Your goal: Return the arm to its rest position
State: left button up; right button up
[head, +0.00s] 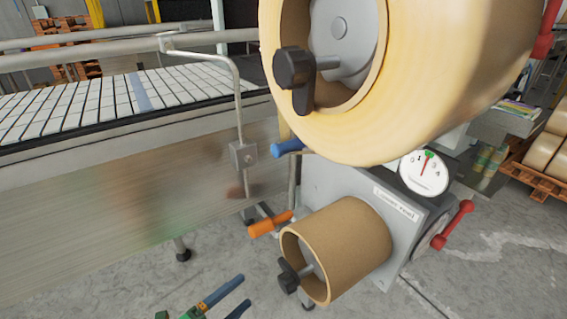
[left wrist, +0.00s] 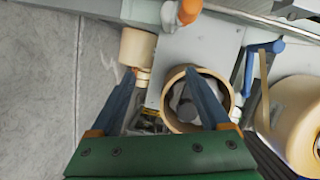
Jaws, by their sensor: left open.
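My left gripper (head: 243,290) is low at the bottom of the head view, its two blue fingers apart and nothing between them. In the left wrist view its fingers (left wrist: 160,76) are spread, with the green palm below. In the head view it is left of and below the brown cardboard core (head: 355,245), apart from it. In the left wrist view an open-ended core (left wrist: 172,100) lies beyond the fingers. My right gripper is not in view.
A large tan roll (head: 430,130) hangs over a grey unit with a dial (head: 424,172). An orange handle (head: 270,224) and a blue handle (head: 287,147) stick out nearby. A conveyor (head: 110,108) runs behind at left. The concrete floor (head: 455,265) is bare at lower right.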

pick_arm(q)
jog(key=s+a+f+n+g+y+p, duration=0.1)
jog(key=s+a+f+n+y, duration=0.1)
jog(key=a+f+n+y, duration=0.4)
jog(key=s+a+f+n+g+y+p, duration=0.1)
jog(key=s+a+f+n+y, duration=0.15)
jog(key=f+n, duration=0.45)
jog(key=s+f+n+g, duration=0.2)
jog(key=s+f, duration=0.3)
jog(key=s, duration=0.3)
jog(key=s+d+f+n+g+y+p, duration=0.1)
jog(key=s+f+g, duration=0.3)
jog(key=s, duration=0.5)
jog(key=s+f+n+g+p, duration=0.1)
jog(key=s+f+n+g, duration=0.2)
jog(key=s, duration=0.6)
notch_tip(320, 180, down, 3)
jog(key=shift+d+r+n+g+y, duration=0.1)
jog(key=shift+d+n+g+y, duration=0.15)
jog(key=shift+n+g+y, duration=0.2)
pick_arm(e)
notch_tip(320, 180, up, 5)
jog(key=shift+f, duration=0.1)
